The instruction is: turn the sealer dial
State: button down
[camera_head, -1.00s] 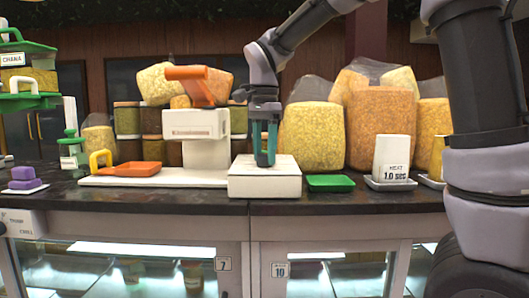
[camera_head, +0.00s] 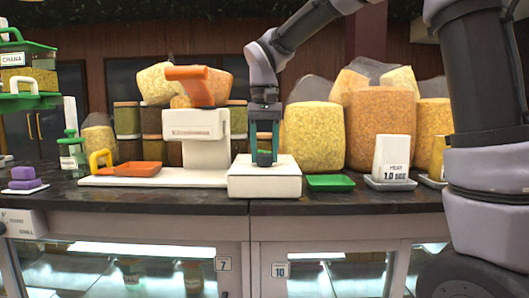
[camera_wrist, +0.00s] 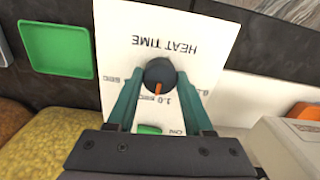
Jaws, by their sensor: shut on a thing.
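The sealer dial (camera_wrist: 159,75) is a dark round knob with an orange pointer on a white panel (camera_wrist: 205,35) marked HEAT TIME. The pointer points at the 1.0 SEC label, between two other labels partly covered by my fingers. My gripper (camera_wrist: 160,82) points down with its teal fingers on either side of the knob, shut on it. In the head view, my gripper (camera_head: 265,160) is over the white control box (camera_head: 264,184), and the dial shows as a dark shape between the fingers. The white sealer (camera_head: 195,125) with its orange lever (camera_head: 190,80) stands to the left.
A green tray (camera_head: 330,183) lies right of the box. Beyond it a white card (camera_head: 392,156) reads HEAT 1.0 SEC. Snack bags (camera_head: 312,135) and jars stand behind. The black counter's front strip is clear.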

jog(key=n, duration=1.2)
jog(key=shift+r+n, duration=0.1)
jog(key=shift+n, duration=0.2)
dwell(0.4)
jog(key=shift+c, duration=1.5)
grip_release()
notch_tip(320, 180, up, 11)
